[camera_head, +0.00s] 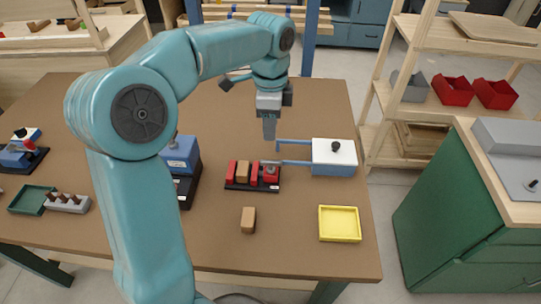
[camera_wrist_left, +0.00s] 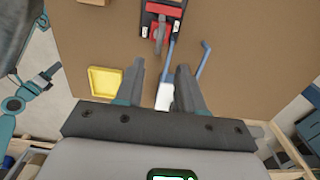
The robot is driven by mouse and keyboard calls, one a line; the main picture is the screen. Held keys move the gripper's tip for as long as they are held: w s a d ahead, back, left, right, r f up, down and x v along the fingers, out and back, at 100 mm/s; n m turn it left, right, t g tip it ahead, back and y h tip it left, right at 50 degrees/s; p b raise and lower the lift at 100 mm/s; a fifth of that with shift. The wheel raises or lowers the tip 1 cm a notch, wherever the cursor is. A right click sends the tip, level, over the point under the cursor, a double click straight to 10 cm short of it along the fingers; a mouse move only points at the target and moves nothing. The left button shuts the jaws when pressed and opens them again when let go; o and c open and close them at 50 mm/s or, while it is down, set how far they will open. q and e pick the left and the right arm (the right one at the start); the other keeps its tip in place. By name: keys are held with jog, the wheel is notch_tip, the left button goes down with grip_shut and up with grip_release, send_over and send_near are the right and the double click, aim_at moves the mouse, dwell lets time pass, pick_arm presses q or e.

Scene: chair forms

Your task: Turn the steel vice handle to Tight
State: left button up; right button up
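The red vice (camera_head: 230,173) sits on a black base on the brown table, with a tan block (camera_head: 243,171) between its red parts. Its grey steel handle (camera_wrist_left: 159,38) shows at the vice's end in the left wrist view, with small white labels (camera_wrist_left: 145,31) beside it, too small to read. My left gripper (camera_head: 268,133) hangs fingers down above and behind the vice's right end, apart from it. In the left wrist view its two fingers (camera_wrist_left: 160,82) are spread with nothing held between them. My right gripper is not in view.
A blue box with a white top (camera_head: 334,152) and blue rods stands right of the vice. A yellow tray (camera_head: 340,223) and a loose tan block (camera_head: 248,220) lie in front. A blue device (camera_head: 180,156) stands left. Bare table lies between the loose block and tray.

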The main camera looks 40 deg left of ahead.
aim_at(271, 161)
pick_arm(q)
notch_tip(271, 161, down, 12)
jog(key=shift+r+b, duration=0.2)
jog(key=shift+b, duration=0.4)
jog(key=shift+w, duration=0.1)
grip_shut()
